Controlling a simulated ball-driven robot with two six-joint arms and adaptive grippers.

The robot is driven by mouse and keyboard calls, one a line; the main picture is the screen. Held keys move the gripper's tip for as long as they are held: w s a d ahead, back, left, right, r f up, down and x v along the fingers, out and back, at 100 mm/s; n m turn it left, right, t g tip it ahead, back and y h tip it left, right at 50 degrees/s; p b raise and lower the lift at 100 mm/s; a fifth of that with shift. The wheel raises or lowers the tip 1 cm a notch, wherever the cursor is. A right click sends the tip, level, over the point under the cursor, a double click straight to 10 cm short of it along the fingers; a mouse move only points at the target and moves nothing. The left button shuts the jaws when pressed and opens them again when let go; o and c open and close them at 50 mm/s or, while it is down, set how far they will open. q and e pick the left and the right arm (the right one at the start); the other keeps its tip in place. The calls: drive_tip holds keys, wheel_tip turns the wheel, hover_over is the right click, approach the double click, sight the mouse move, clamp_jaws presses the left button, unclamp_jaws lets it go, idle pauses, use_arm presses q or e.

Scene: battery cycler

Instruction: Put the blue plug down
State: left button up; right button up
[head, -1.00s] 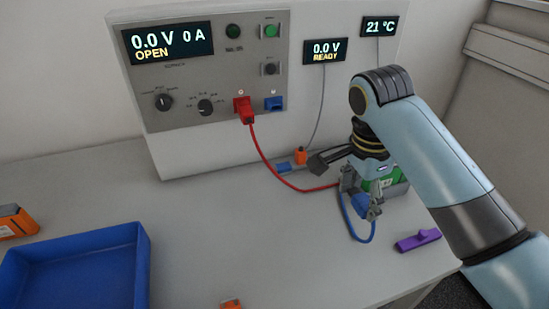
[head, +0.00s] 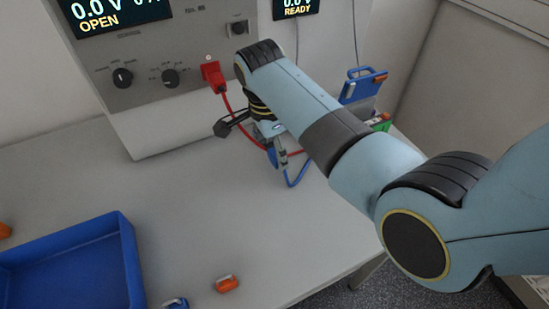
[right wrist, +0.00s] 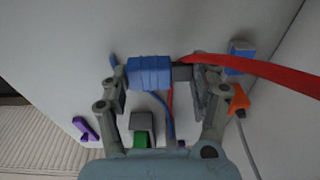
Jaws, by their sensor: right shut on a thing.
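The blue plug (right wrist: 150,72) lies between the fingers of my right gripper (right wrist: 160,78) in the right wrist view, with a grey end toward the right finger. My right gripper is shut on it. In the head view the right gripper (head: 278,149) is low over the table in front of the cycler panel, and the plug (head: 271,156) is partly hidden by it. A blue cable (head: 297,179) loops beside it. I cannot tell whether the plug touches the table. My left gripper is out of view.
A red plug (head: 212,76) sits in the panel, its red cable (right wrist: 255,70) passing close to the gripper. A green block (head: 381,123) and blue rack (head: 361,86) stand behind my arm. A blue tray (head: 120,245) is at left, an orange piece (head: 227,284) in front. The middle table is clear.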

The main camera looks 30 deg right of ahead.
sight(273, 152)
wheel_tip(273, 152, down, 4)
drive_tip(key=shift+r, duration=0.15)
drive_tip(key=o, duration=1.1)
drive_tip(key=shift+r, duration=0.15)
drive_tip(key=r, duration=0.4)
drive_tip(key=a+r, duration=0.1)
drive_tip(key=r, duration=0.6)
drive_tip(key=shift+s+a+r, duration=0.1)
drive_tip(key=shift+a+r, duration=0.1)
drive_tip(key=shift+r, duration=0.15)
